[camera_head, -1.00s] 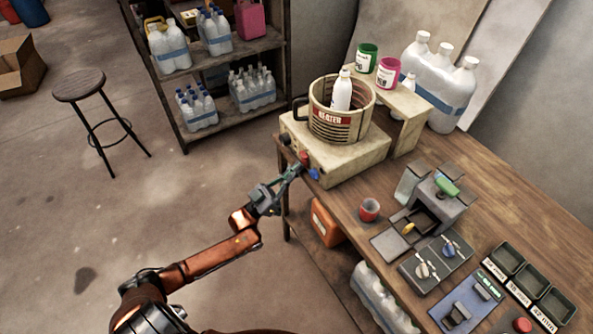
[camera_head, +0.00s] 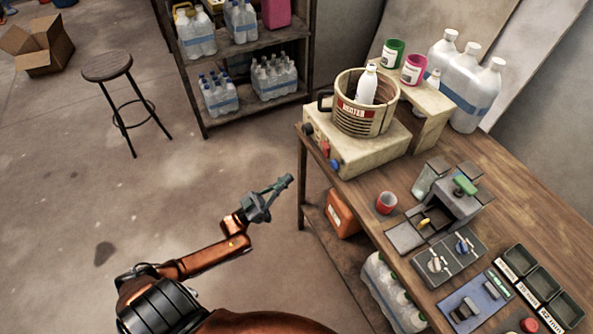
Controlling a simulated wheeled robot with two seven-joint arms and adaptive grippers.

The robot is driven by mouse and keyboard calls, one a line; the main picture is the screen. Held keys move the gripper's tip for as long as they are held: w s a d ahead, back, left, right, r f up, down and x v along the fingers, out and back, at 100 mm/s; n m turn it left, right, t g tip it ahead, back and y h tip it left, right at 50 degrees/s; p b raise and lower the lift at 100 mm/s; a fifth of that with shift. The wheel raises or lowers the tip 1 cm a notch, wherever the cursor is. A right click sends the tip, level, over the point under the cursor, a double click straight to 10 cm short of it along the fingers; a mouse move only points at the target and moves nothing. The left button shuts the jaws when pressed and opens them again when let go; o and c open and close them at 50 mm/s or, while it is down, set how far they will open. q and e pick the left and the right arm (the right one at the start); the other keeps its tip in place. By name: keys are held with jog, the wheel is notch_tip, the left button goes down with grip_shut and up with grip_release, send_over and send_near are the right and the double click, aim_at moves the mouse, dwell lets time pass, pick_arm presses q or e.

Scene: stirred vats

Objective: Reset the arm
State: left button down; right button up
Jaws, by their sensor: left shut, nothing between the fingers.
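My left gripper (camera_head: 284,184) is shut and empty. It is in the air to the left of the wooden workbench (camera_head: 505,225), apart from it, with bare floor behind it in the picture. My orange left arm reaches it from the lower left, with the elbow bent. My right gripper is not in view.
A red cup (camera_head: 386,203), a grey device (camera_head: 455,200) and dark trays (camera_head: 538,283) stand on the bench. An orange canister (camera_head: 342,213) is below it. A shelf of bottles (camera_head: 253,60) and a stool (camera_head: 107,68) stand behind. The floor at left is mostly clear.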

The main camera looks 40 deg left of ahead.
pick_arm(q)
jog(key=shift+s+a+f, duration=0.1)
jog(key=shift+s+f, duration=0.3)
jog(key=shift+w, duration=0.1)
